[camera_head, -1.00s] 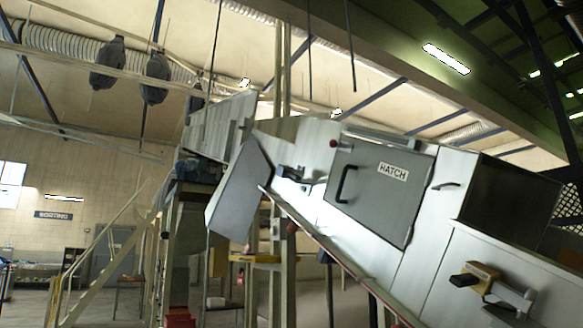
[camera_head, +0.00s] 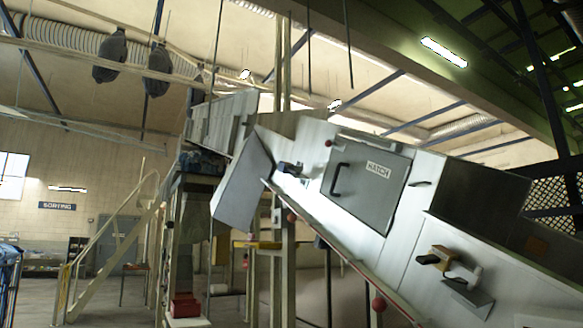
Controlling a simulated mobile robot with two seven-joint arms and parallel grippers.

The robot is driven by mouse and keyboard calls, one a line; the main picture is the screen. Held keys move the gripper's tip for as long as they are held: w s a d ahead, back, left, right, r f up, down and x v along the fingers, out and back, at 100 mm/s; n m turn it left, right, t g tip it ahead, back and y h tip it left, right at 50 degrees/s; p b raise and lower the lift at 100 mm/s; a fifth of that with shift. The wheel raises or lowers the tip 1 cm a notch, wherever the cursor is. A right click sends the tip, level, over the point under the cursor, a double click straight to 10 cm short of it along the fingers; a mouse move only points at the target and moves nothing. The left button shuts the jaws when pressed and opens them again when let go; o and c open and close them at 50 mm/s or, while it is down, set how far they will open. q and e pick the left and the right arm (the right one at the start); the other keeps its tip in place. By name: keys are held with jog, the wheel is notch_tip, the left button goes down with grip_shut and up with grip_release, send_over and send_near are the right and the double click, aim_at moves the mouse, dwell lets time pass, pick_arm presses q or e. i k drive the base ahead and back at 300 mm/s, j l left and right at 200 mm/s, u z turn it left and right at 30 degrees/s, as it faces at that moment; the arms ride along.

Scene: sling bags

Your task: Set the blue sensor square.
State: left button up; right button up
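A small blue sensor (camera_head: 286,167) sits on a bracket at the upper left part of the sloping grey metal machine (camera_head: 318,140), just left of the hatch (camera_head: 366,185). It is small in the picture, and I cannot tell whether it sits square or turned. A second device, a tan block with a black end (camera_head: 436,257), is mounted on a metal bracket (camera_head: 467,291) lower right on the machine. Neither of my grippers is in view.
The hatch is closed and has a black handle (camera_head: 340,179). A grey flap (camera_head: 243,183) hangs at the machine's left end. Red balls (camera_head: 378,304) sit along its lower edge. Stairs with a handrail (camera_head: 110,245) stand left. Open floor shows at lower left.

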aim_at(283, 166)
jog(key=i+j, duration=0.25)
jog(key=i, duration=0.15)
jog(key=i+j+u, duration=0.1)
jog(key=i+j, duration=0.2)
jog(key=i, duration=0.1)
